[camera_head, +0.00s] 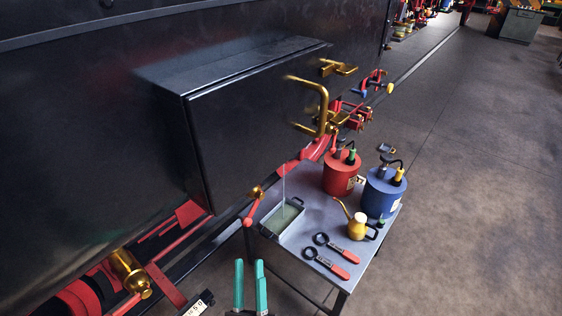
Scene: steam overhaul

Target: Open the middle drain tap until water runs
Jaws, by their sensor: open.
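A small brass tap (257,191) with a red lever (250,215) hanging down and to the left sits low beside the black box, near the table's left edge. I cannot tell for certain that it is the middle tap. A shallow metal tray (268,230) with greenish-grey contents stands on the table just right of it. A thin pale vertical line (284,185) rises above the tray; I cannot tell whether it is water. My gripper (249,264), with two teal fingers, is open and empty at the bottom, below the tap and apart from it in the picture.
The grey table (300,239) holds a red can (340,174), a blue can (381,194), a small brass oil can (356,226) and two red-handled wrenches (329,261). A large black box (255,120) and brass pipes (322,100) stick out above. Open floor (470,180) lies right.

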